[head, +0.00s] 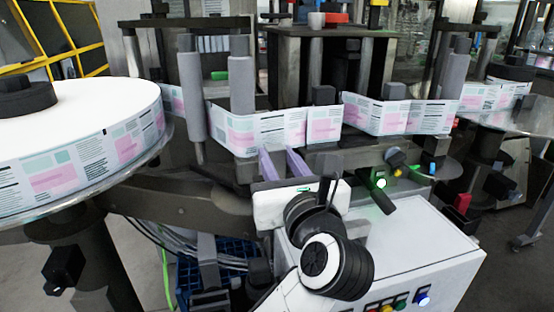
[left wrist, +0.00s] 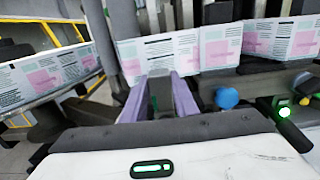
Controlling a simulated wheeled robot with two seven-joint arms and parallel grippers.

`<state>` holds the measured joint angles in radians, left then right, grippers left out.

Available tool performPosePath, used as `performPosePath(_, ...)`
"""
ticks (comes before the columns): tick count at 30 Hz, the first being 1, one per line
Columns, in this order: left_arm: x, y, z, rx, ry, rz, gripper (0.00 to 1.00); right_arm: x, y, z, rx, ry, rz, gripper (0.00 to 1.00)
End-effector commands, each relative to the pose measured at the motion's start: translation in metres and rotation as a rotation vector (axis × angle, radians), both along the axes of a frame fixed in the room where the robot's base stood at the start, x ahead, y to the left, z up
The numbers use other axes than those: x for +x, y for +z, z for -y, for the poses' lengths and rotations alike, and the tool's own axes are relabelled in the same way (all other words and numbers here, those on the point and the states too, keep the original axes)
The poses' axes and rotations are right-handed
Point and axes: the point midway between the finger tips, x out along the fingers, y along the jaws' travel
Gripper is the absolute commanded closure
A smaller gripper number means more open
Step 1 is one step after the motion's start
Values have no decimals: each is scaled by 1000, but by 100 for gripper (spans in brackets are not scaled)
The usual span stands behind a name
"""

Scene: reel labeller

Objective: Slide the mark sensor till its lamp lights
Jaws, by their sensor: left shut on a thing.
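My left gripper (head: 283,162) has its two purple fingers at the label web, below the middle of the machine. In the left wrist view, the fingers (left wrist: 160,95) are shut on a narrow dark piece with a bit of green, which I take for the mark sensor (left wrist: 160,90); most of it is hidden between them. A green lamp (head: 382,183) glows on a dark block to the right of the gripper; it also shows lit in the left wrist view (left wrist: 284,112). I cannot tell whether this lamp belongs to the sensor. My right gripper is not in view.
The printed label web (head: 250,130) runs across just behind the fingers, past grey rollers (head: 241,75). A large label reel (head: 80,140) stands at the left. A white cabinet (head: 430,245) with coloured buttons is at the lower right. A blue knob (left wrist: 227,97) sits right of the fingers.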

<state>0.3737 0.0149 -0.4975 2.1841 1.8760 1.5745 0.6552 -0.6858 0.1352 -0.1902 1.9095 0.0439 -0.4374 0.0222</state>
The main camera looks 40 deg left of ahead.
Motion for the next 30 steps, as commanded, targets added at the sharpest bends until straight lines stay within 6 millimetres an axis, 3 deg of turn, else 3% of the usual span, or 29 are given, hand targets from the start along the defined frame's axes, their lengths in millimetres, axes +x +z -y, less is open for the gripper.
performPosePath(11,3,-1,3,-2,1,-3,100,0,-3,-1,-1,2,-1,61)
performPosePath(12,3,-1,3,-2,1,-3,70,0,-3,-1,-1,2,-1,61)
performPosePath(15,3,-1,3,-1,1,-2,55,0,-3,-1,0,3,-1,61)
performPosePath(25,3,-1,5,-2,0,-1,55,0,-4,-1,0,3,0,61)
performPosePath(30,-5,-2,19,-4,4,-2,55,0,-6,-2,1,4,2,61)
